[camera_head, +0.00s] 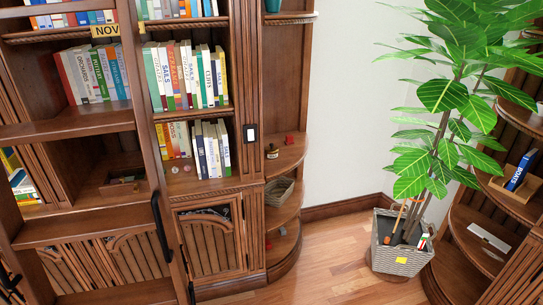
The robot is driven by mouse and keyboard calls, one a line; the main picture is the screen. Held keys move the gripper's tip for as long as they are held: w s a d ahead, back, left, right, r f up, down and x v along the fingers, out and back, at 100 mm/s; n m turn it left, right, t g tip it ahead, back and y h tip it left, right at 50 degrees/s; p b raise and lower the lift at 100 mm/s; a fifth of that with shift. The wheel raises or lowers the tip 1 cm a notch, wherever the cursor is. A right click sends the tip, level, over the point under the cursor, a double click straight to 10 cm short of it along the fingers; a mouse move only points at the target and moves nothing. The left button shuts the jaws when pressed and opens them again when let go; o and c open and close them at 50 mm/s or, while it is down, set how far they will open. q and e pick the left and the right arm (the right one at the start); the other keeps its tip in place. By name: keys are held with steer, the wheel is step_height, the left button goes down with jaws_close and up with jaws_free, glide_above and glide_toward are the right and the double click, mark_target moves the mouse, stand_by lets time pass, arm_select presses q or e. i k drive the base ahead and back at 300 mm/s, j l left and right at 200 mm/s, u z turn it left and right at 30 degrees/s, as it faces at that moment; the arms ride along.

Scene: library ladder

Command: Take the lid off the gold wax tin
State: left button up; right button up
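A small dark, round container with a gold-toned band (272,152) stands on the rounded corner shelf right of the bookcase. It may be the gold wax tin, but it is too small to tell for sure. I cannot make out whether its lid is on. Neither of my grippers shows in this view.
A small red object (289,139) sits behind it on the rounded corner shelf (290,158). A wicker basket (279,190) is one shelf below. A wooden ladder (90,130) stands before the bookcase at left. A potted plant's basket (398,258) stands right; wooden floor (330,262) is clear between.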

mark_target(270, 148)
steer(key=k+u, duration=0.2)
steer(key=u, duration=0.2)
steer(key=k+j+u, duration=0.1)
steer(key=u, duration=0.3)
steer(key=i+l+u, duration=0.1)
steer(key=l+u, duration=0.2)
steer(key=i+l+u, duration=0.1)
steer(key=l+u, duration=0.25)
steer(key=i+l, duration=0.15)
steer(key=l, duration=0.25)
steer(key=i+l, duration=0.15)
steer(key=l, duration=0.25)
steer(key=i+l, duration=0.1)
steer(key=l, duration=0.25)
steer(key=i+l, duration=0.15)
steer(key=l, duration=0.25)
steer(key=i+l, duration=0.15)
steer(key=l, duration=0.25)
